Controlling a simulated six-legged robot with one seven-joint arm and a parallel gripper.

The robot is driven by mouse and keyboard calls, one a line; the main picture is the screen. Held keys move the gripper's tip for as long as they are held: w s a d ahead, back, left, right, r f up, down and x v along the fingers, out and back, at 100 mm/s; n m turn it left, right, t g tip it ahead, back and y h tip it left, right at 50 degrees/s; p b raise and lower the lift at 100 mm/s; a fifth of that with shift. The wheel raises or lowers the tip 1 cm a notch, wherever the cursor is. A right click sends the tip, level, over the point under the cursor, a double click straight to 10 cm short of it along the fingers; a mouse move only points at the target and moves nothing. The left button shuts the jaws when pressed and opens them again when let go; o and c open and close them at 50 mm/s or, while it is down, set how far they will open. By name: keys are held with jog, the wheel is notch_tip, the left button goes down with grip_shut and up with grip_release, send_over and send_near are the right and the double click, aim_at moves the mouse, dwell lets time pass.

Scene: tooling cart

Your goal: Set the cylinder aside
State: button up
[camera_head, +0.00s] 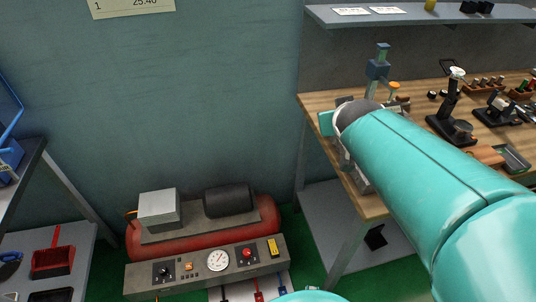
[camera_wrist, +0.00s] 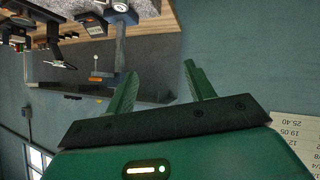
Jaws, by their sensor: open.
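I cannot pick out a clear cylinder for the task in either view. My gripper (camera_wrist: 160,84) shows in the wrist view with two green, ribbed fingers spread apart and nothing between them. In the head view my teal arm reaches in from the lower right to the left end of the wooden workbench (camera_head: 312,104). The arm's end hides the gripper's fingers and part of the bench top there. The bench also shows in the wrist view (camera_wrist: 150,24), which is turned upside down, at the upper left beyond the fingers.
A blue-grey upright tool (camera_head: 378,68) stands by the arm's end. A black stand (camera_head: 450,112) and other small tools crowd the bench at right. A shelf (camera_head: 420,16) hangs above. A red compressor (camera_head: 205,235) sits on the floor; a cart (camera_head: 75,243) is at left.

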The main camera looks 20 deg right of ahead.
jog(key=s+a+f+n+g+y, duration=0.1)
jog(key=s+a+g+y, duration=0.1)
jog(key=s+a, duration=0.3)
jog(key=s+a+f+n+g+y, duration=0.1)
jog(key=s+a, duration=0.5)
jog(key=a, duration=0.7)
jog(key=shift+s+a+f+g+y, duration=0.35)
jog(key=shift+f+g+y, duration=0.2)
jog(key=shift+y, duration=0.55)
jog(key=shift+d, duration=0.1)
